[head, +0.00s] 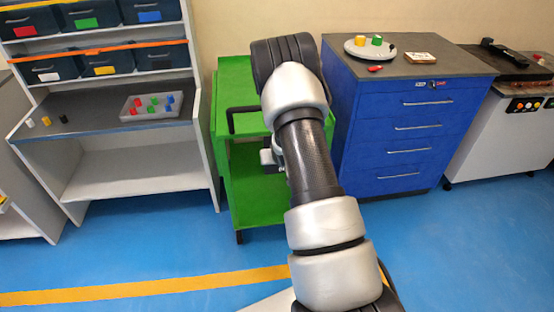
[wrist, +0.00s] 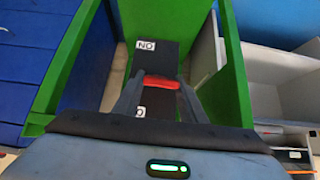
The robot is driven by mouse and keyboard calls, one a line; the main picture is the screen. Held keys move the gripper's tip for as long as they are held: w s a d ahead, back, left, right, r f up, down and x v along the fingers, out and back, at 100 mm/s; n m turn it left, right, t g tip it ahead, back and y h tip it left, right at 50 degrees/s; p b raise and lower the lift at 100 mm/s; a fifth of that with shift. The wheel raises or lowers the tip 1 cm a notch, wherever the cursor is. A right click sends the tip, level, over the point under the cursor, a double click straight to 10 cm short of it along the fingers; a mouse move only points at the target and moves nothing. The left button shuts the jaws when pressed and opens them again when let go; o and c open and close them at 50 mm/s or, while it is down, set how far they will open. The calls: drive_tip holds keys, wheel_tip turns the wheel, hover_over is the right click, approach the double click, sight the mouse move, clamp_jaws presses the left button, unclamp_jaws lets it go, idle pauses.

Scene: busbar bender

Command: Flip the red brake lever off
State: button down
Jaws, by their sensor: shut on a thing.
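The red brake lever (wrist: 161,82) shows in the wrist view as a short red bar on a dark panel inside the green cart (wrist: 232,60). My gripper (wrist: 160,90) has its two fingers on either side of the lever and is shut on it. A white label (wrist: 146,45) reading "NO" in this view, perhaps an upside-down "ON", lies beyond the lever. A second label (wrist: 140,111) on the near side is partly hidden. In the head view my arm hides the lever and my fingers in front of the green cart (head: 232,135).
A blue drawer cabinet (head: 385,150) stands close right of the cart, with a plate (head: 352,48) on top. A grey shelf unit (head: 130,178) with bins stands at the left. The cart's green walls enclose my gripper closely. Blue floor in front is open.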

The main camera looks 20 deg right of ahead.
drive_tip(key=shift+w+r, duration=0.3)
drive_tip(key=shift+r, duration=0.05)
drive_tip(key=c, duration=1.4)
unclamp_jaws()
drive_tip(key=shift+o, duration=1.4)
drive_tip(key=shift+s, duration=0.15)
drive_tip(key=shift+f, duration=0.2)
drive_tip(key=shift+s, duration=0.1)
drive_tip(key=p+v, duration=0.1)
drive_tip(key=v, duration=1.6)
drive_tip(key=shift+s+r+p, duration=0.15)
drive_tip(key=shift+p, duration=0.25)
